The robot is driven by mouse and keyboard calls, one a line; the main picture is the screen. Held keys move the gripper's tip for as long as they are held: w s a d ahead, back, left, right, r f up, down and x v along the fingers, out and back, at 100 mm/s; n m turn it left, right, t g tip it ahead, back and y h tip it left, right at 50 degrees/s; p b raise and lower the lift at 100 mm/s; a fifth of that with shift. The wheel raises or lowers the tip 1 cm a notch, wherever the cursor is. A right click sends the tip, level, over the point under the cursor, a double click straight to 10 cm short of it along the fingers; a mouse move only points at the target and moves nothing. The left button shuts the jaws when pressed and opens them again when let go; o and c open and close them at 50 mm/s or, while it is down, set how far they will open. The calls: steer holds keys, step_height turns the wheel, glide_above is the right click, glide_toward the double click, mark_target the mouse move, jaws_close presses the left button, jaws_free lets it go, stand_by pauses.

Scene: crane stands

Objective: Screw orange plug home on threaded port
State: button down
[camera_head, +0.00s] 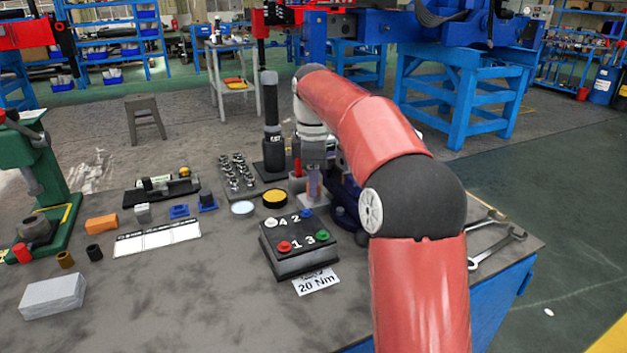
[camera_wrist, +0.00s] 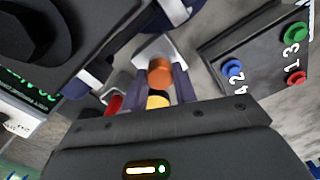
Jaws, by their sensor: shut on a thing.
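The orange plug (camera_wrist: 160,72) is between the two fingers of my gripper (camera_wrist: 161,84) in the wrist view. My gripper is shut on it. A pale grey block (camera_wrist: 152,50) lies directly beyond the plug; I cannot see the thread or whether the plug is seated. In the head view my gripper (camera_head: 314,188) points down, and only a sliver of orange shows between its fingers. The pale block (camera_head: 297,186) is partly hidden there by the gripper. A yellow piece (camera_wrist: 158,101) shows between the fingers, nearer the palm.
A dark box (camera_head: 297,262) with coloured, numbered plugs stands in front of the gripper, with a "20 Nm" card (camera_head: 316,282) beside it. A yellow-topped round dish (camera_head: 275,198) and a tall black post (camera_head: 272,130) are close on the left. Wrenches (camera_head: 497,248) lie right.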

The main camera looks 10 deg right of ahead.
steer(key=shift+m, duration=1)
steer(key=m, duration=0.2)
steer(key=shift+m, duration=0.3)
steer(key=c, duration=1)
jaws_free()
steer(key=shift+c, duration=0.2)
steer(key=shift+r, duration=0.1)
steer(key=shift+r, duration=2.4)
